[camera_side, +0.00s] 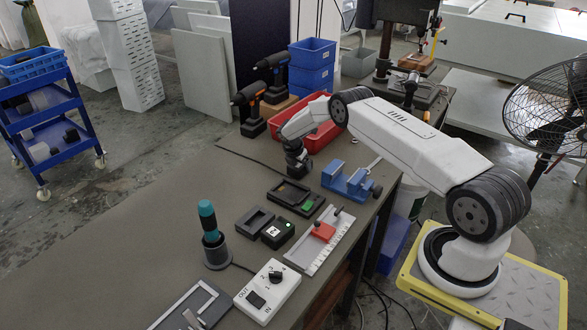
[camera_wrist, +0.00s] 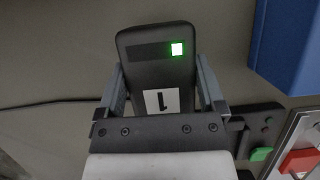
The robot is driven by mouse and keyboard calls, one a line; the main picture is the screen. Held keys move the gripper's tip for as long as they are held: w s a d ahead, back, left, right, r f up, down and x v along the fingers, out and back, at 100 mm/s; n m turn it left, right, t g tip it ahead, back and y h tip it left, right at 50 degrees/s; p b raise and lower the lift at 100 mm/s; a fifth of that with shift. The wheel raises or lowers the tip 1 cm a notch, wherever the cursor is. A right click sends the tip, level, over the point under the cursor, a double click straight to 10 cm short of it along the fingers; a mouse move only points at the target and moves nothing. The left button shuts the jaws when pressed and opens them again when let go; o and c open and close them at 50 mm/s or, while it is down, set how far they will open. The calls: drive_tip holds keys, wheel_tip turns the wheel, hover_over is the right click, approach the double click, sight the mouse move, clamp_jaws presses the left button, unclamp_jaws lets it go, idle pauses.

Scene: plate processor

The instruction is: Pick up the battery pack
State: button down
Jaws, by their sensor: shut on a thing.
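The black battery pack (camera_wrist: 157,65) fills the middle of the wrist view. It has a lit green square near its far end and a white label reading 1. My gripper (camera_wrist: 160,88) is shut on it, with one grey finger along each side. In the side view my gripper (camera_side: 297,168) is above the bench, just behind a black tray-like dock (camera_side: 279,190) with a green part. The pack is hard to make out from the side. A second black pack (camera_side: 278,233) with a green light and white label sits in front, beside a black holder (camera_side: 254,222).
A blue vise (camera_side: 350,181) stands close to the right of my gripper. A red bin (camera_side: 308,122) and cordless drills (camera_side: 249,105) are behind it. A white rail with a red block (camera_side: 323,231), a switch box (camera_side: 268,291) and a teal-handled tool (camera_side: 208,222) are in front. The bench's left side is clear.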

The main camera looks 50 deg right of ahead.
wheel_tip(320, 180, up, 3)
drive_tip(key=shift+w+f, duration=0.1)
drive_tip(key=shift+f, duration=0.1)
drive_tip(key=shift+s+a+r, duration=0.15)
drive_tip(key=shift+s+r, duration=0.25)
drive_tip(key=shift+r, duration=0.1)
drive_tip(key=s+a+r, duration=0.5)
drive_tip(key=s+r, duration=0.3)
drive_tip(key=s, duration=0.4)
drive_tip(key=shift+a+r, duration=0.35)
drive_tip(key=shift+a, duration=0.05)
drive_tip(key=shift+w, duration=0.15)
